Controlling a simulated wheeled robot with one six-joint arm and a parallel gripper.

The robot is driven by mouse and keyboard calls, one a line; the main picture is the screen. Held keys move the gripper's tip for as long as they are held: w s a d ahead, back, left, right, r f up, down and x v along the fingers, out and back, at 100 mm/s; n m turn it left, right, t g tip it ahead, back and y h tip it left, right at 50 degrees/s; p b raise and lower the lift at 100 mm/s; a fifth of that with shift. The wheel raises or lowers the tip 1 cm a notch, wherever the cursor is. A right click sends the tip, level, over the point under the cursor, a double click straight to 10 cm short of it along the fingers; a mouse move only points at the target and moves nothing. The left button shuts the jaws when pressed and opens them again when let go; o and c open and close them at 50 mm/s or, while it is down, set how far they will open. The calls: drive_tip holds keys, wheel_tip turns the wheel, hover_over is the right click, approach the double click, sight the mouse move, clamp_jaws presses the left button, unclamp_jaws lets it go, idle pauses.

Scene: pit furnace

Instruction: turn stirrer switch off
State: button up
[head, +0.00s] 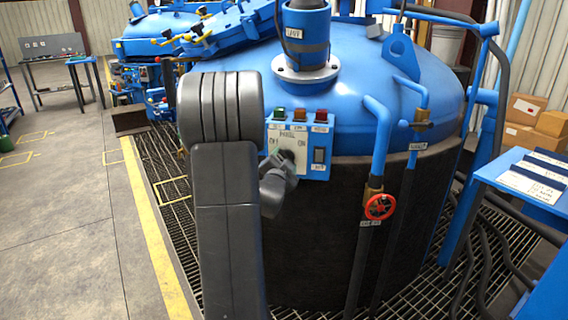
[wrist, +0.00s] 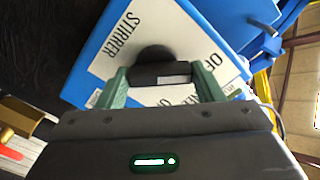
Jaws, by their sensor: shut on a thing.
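The stirrer switch is a dark rotary knob on a white plate marked STIRRER, OFF and ON, set in a blue control box (head: 327,130) on the front of the blue vessel. In the head view my gripper (head: 287,160) is at the knob, and my arm covers part of the box's left side. In the wrist view the plate (wrist: 119,58) is seen close up and tilted. The two green fingers of my gripper (wrist: 162,88) are shut on the knob (wrist: 155,70). Which way the knob points cannot be told clearly.
Green, orange and red lamps (head: 300,115) sit above the plate, with a black rocker switch (head: 319,155) to its right. Blue pipes with a red valve wheel (head: 379,206) stand right of the box. A blue table (head: 520,175) is at the right. Open floor (head: 70,230) lies at the left.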

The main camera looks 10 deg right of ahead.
drive_tip(key=o, duration=1)
drive_tip(key=shift+s, duration=0.1)
drive_tip(key=v, duration=1.3)
drive_tip(key=shift+s+a, duration=0.15)
drive_tip(key=shift+s, duration=0.2)
drive_tip(key=shift+w, duration=0.1)
drive_tip(key=x, duration=1.3)
drive_tip(key=shift+w, duration=0.35)
